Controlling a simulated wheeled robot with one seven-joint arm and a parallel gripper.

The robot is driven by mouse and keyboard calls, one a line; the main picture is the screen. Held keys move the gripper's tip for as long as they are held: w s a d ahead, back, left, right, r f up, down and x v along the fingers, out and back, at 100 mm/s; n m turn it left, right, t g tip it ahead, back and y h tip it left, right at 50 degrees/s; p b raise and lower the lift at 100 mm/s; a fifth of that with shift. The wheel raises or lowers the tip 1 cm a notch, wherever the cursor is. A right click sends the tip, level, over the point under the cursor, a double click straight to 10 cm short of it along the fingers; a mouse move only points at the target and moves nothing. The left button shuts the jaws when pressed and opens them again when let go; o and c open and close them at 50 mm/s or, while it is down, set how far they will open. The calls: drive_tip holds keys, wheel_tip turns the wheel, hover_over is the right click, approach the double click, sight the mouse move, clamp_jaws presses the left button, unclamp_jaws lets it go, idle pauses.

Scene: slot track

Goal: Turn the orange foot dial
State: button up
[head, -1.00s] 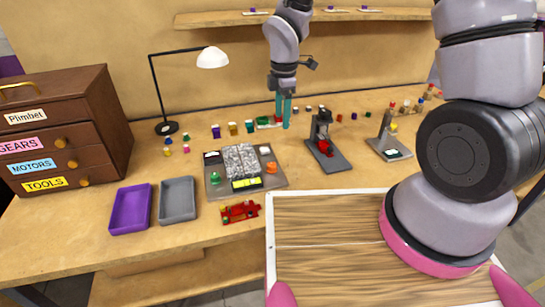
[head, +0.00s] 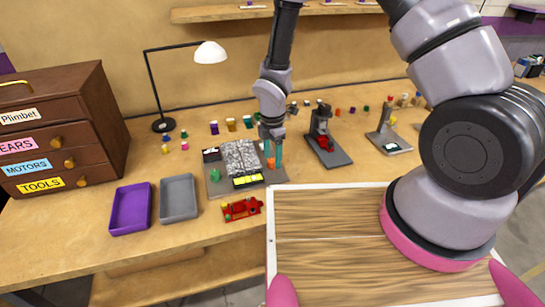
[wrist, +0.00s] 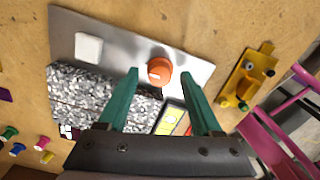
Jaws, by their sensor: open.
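The orange foot dial (wrist: 159,71) is a round knob with a pale mark on top, on a grey metal plate (wrist: 120,45). In the head view the orange dial (head: 271,163) shows at the right side of the grey board, partly behind my fingers. My gripper (wrist: 163,87) is open, with teal fingers. In the wrist view the dial appears between and slightly beyond the fingertips. In the head view my gripper (head: 273,150) points down over the dial. I cannot tell whether the fingers touch it.
On the same board are a white square button (wrist: 89,47), a speckled grey strip (head: 240,158), a yellow display (head: 246,181) and a green knob (head: 215,175). A black-and-red stand (head: 323,138) is to the right.

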drive_tip(key=shift+f, duration=0.3)
clamp_jaws()
drive_tip(key=shift+m, duration=0.3)
